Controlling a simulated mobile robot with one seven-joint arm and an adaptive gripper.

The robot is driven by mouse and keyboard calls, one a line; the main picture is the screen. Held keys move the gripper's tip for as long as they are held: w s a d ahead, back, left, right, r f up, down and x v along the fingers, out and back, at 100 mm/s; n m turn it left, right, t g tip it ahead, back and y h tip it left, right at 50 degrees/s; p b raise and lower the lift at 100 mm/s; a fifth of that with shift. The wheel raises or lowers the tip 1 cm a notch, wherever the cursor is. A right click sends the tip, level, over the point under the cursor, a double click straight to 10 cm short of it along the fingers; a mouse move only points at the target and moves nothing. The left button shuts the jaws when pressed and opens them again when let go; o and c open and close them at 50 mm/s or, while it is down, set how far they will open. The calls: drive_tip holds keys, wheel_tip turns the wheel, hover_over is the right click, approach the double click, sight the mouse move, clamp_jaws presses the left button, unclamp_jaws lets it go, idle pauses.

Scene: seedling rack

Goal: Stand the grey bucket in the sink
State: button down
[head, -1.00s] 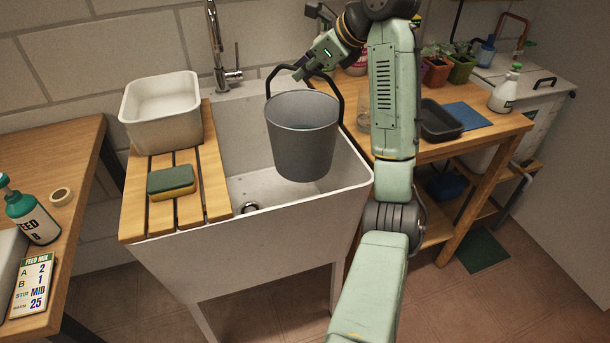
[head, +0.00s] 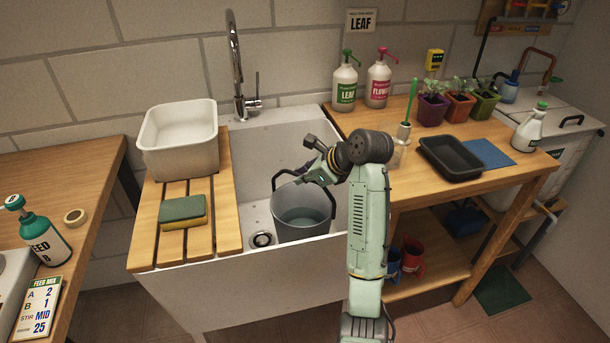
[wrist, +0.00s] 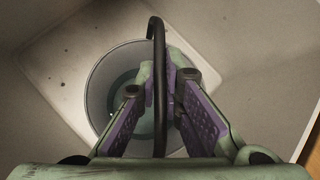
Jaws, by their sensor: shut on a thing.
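The grey bucket (head: 303,212) is upright inside the white sink (head: 200,284), right of the drain. Its bottom is hidden behind the sink's front wall, so I cannot tell if it touches the basin floor. My gripper (head: 306,174) is above the bucket and shut on its dark handle. In the wrist view, the handle runs between the purple finger pads of my gripper (wrist: 158,108), with the round bucket (wrist: 98,85) below. Something bluish, perhaps liquid, shows inside the bucket.
A wooden slatted board (head: 147,235) covers the sink's left side, with a white tub (head: 180,150) and a sponge (head: 183,211) on it. The tap (head: 238,70) stands behind. The right bench holds bottles, potted seedlings and a black tray (head: 450,158).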

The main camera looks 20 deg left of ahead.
drive_tip(key=shift+f+p, duration=0.4)
drive_tip(key=shift+f, duration=1.85)
drive_tip(key=c, duration=2.1)
unclamp_jaws()
drive_tip(key=shift+f, duration=0.2)
drive_tip(key=o, duration=0.4)
drive_tip(key=b+v, duration=0.1)
drive_tip(key=v, duration=1.1)
drive_tip(key=shift+r+b, duration=0.1)
drive_tip(key=shift+b, duration=0.3)
